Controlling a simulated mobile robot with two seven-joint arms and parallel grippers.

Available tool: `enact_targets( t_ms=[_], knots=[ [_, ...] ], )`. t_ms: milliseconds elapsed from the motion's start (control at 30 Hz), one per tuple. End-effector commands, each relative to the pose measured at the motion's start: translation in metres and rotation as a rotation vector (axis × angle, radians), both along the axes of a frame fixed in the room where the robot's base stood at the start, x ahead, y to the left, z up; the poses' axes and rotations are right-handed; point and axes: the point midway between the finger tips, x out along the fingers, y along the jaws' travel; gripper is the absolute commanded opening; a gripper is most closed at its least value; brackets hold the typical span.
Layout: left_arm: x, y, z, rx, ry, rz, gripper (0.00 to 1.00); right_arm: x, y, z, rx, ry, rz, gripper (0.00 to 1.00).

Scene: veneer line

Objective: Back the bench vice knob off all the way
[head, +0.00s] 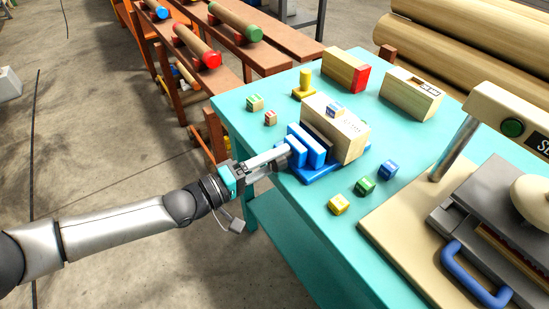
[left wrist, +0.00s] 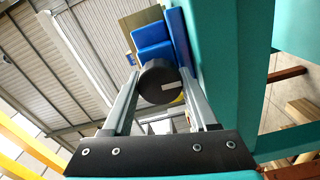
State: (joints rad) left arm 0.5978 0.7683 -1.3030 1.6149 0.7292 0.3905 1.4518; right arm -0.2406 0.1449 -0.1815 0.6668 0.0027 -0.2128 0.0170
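The bench vice (head: 322,172) is blue and stands near the table's left edge, with a light wood block (head: 336,127) at its jaws. Its blue jaw (left wrist: 152,38) also shows in the left wrist view. The vice knob (left wrist: 158,84) is a dark round cylinder with a pale mark on its face. My left gripper (head: 286,150) reaches in from the left at the knob. In the left wrist view its two fingers (left wrist: 160,88) lie along both sides of the knob and appear to touch it. The head view hides the knob behind the gripper. My right gripper is not in view.
The teal table (head: 300,213) holds several small coloured blocks, a yellow peg (head: 304,85) and larger wood blocks behind the vice. A press with a blue handle (head: 470,280) stands at the right. Brown racks (head: 225,40) with coloured-ended rollers stand beyond the table.

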Motion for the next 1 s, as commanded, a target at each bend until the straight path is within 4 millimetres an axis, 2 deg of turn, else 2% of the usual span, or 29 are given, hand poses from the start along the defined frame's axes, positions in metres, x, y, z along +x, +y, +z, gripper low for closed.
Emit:
enact_targets(
  t_ms=[33, 233, 767, 1000],
  knots=[
    [-0.0005, 0.0000, -0.0007, 0.001, 0.001, -0.001, 0.66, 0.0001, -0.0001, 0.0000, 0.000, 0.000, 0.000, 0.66],
    [-0.0003, 0.0000, -0.0004, 0.001, 0.000, 0.000, 0.88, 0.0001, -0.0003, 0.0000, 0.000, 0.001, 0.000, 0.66],
    [0.0002, 0.0003, -0.0004, 0.005, -0.003, 0.000, 0.89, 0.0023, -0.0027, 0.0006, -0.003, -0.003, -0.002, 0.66],
    [0.0002, 0.0004, -0.0003, 0.069, -0.092, 0.001, 0.89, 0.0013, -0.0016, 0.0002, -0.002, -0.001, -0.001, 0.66]
  ],
)
